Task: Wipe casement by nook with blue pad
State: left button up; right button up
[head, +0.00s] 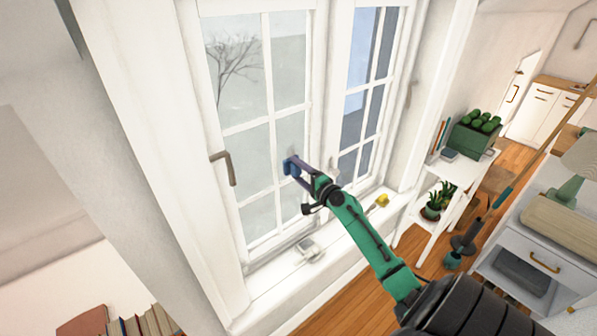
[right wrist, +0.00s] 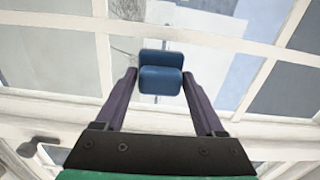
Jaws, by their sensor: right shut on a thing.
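The white casement window (head: 319,110) has two multi-pane sashes, with a dark handle (head: 222,168) on the left sash. My right gripper (head: 296,167) is shut on the blue pad (head: 288,165) and holds it at the right part of the left sash. In the right wrist view the blue pad (right wrist: 161,80) sits between the two purple fingers of the gripper (right wrist: 160,75), with panes and white bars behind it. I cannot tell whether the pad touches the glass. My left gripper is not in view.
A yellow object (head: 382,201) and a small pale object (head: 308,248) lie on the windowsill (head: 275,283). A drawer unit (head: 535,248) is at the far right.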

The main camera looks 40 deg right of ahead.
jog(key=shift+w, duration=0.3)
jog(key=shift+w+b, duration=0.3)
jog(key=shift+w, duration=0.4)
